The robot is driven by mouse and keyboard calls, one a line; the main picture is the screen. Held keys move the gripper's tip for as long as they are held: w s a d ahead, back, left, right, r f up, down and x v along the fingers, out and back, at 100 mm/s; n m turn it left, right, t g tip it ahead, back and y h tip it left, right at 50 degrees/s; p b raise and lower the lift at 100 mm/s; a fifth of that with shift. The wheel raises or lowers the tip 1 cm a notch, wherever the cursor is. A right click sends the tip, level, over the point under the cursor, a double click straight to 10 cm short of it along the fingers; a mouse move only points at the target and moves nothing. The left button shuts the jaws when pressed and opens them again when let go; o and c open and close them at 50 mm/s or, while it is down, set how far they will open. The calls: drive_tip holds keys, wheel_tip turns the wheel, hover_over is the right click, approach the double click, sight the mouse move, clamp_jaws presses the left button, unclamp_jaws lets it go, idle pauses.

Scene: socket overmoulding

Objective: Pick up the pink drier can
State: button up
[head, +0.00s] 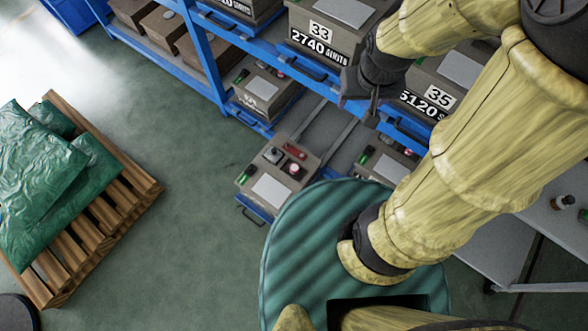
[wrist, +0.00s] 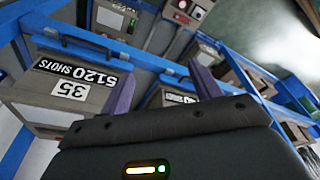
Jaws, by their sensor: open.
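I see no pink drier can in either view. My gripper (head: 358,98) is open and empty, held in front of the blue shelf rack at the upper middle of the head view. In the wrist view my gripper (wrist: 164,90) shows two purplish fingers set apart with nothing between them. Beyond the fingers are the rack and its grey boxes. My arm hides part of the rack and the right side of the head view.
The blue rack (head: 205,62) holds grey mould boxes, including box 33 (head: 322,30) and box 35 (wrist: 66,88). A wooden pallet (head: 130,205) with green sacks (head: 45,165) lies left. A grey table (head: 555,235) with small items stands right. Open floor (head: 185,240) lies between pallet and rack.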

drive_tip(key=a+f+n+t+h+b, duration=0.2)
drive_tip(key=a+f+n+b, duration=0.6)
drive_tip(key=f+b, duration=0.7)
drive_tip(key=w+a+f+n+t+h+b, duration=0.1)
drive_tip(key=a+f+n+h+b, duration=0.3)
drive_tip(key=a+f+n+b, duration=0.4)
drive_tip(key=w+a+f+n+t+h+b, duration=0.1)
drive_tip(key=a+f+n+t+h+b, duration=0.2)
drive_tip(key=f+b, duration=1.9)
drive_tip(key=shift+a+f+n+h, duration=0.2)
drive_tip(key=shift+a+f+n, duration=0.85)
drive_tip(key=shift+f, duration=1.95)
drive_tip(key=shift+a+f+n+h, duration=0.2)
drive_tip(key=shift+a+f+n, duration=0.85)
drive_tip(key=shift+f, duration=1.9)
drive_tip(key=shift+a+f+n+h, duration=0.2)
drive_tip(key=shift+a+f+n, duration=0.8)
drive_tip(key=shift+f, duration=2)
drive_tip(key=shift+f+n, duration=0.1)
drive_tip(key=shift+n, duration=0.3)
